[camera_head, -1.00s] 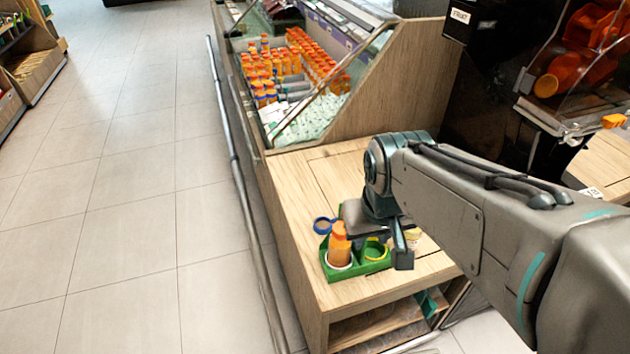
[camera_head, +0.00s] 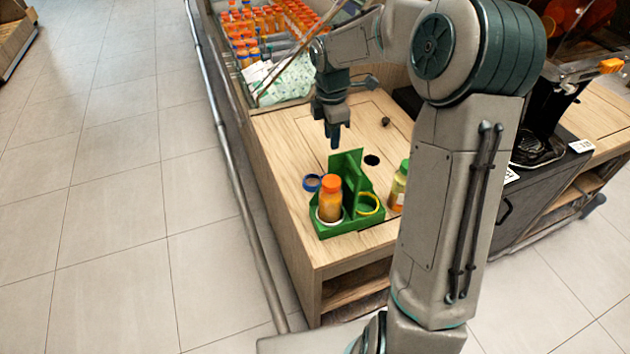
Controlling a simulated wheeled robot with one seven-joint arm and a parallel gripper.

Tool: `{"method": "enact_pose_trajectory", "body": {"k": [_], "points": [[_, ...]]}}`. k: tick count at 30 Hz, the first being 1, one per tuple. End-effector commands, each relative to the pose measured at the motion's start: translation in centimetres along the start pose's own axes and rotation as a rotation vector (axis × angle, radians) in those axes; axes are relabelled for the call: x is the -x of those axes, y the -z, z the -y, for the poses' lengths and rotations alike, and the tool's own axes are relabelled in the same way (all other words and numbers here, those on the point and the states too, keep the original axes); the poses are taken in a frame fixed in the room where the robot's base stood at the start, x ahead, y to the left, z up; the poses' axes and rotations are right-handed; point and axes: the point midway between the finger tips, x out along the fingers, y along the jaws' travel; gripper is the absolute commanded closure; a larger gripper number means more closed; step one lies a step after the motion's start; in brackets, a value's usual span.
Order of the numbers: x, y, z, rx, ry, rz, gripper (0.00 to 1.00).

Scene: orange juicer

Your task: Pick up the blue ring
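The blue ring (camera_head: 312,182) lies on the wooden counter just behind the left side of the green carrier. It looks like a small, flat blue hoop. My gripper (camera_head: 335,143) points down above the counter, behind the carrier and a little to the right of and above the ring, apart from it. Its fingers show as a narrow dark shape, seen too small and edge-on to tell whether there is a gap. Nothing visible hangs from it.
The green carrier (camera_head: 349,166) holds an orange bottle (camera_head: 330,201) and a yellow ring (camera_head: 368,204). A green-capped bottle (camera_head: 398,188) stands to its right, partly behind my arm. The wooden counter (camera_head: 290,150) has a dark hole (camera_head: 372,160). A bottle display stands behind.

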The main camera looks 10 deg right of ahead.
Motion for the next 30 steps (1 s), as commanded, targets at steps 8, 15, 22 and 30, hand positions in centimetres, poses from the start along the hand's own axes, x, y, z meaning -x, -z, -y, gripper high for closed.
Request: {"method": "enact_pose_trajectory", "body": {"k": [8,15,22,30], "points": [[-2.3,-0.6,-2.2,0.154,0.005,-0.04,0.7],[-6.6,-0.4,-2.2,0.163,0.007,-0.043,0.7],[-10.0,-0.3,-2.2,0.16,0.005,-0.041,0.7],[-11.7,-0.2,-2.4,0.16,0.005,-0.041,0.7]]}}
